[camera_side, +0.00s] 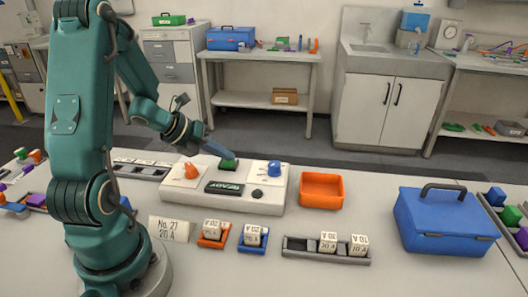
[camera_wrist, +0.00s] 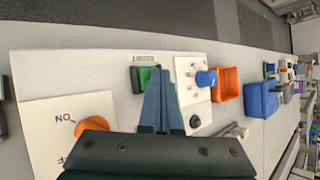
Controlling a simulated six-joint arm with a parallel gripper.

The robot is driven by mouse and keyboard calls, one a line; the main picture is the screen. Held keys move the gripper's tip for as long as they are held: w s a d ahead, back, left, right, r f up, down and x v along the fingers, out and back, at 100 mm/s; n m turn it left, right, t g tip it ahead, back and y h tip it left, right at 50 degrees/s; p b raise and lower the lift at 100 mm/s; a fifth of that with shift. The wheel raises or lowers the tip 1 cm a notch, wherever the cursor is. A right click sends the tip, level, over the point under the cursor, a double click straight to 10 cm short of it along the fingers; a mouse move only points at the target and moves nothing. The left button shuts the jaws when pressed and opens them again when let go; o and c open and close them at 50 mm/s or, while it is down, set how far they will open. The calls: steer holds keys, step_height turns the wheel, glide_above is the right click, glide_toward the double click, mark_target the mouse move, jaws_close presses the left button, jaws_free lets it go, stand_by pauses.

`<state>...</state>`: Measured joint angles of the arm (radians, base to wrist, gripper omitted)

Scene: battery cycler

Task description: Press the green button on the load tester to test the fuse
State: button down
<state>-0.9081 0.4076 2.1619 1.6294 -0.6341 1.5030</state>
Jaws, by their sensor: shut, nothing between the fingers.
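The load tester (camera_side: 232,202) is a white box on the table with an orange knob (camera_side: 191,171), a blue knob (camera_side: 274,169), a black button (camera_side: 257,194) and a dark display (camera_side: 224,188) reading READY. Its green button (camera_side: 228,165) is on top between the knobs; in the wrist view the green button (camera_wrist: 145,77) lies just left of my fingertips, in a dark surround. My gripper (camera_side: 229,156) is shut and empty, its fingertips (camera_wrist: 160,72) close over the green button. I cannot tell whether they touch it.
A card (camera_side: 174,230) reads No. 27, 20 A. Fuse blocks stand in an orange holder (camera_side: 212,235), a blue holder (camera_side: 252,240) and a grey rack (camera_side: 300,245). An orange bin (camera_side: 322,203) and a blue toolbox (camera_side: 445,228) stand to the right.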

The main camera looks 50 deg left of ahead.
mark_target(225, 164)
stand_by(0.5)
steer(key=shift+r, duration=0.85)
steer(key=shift+r, duration=2.5)
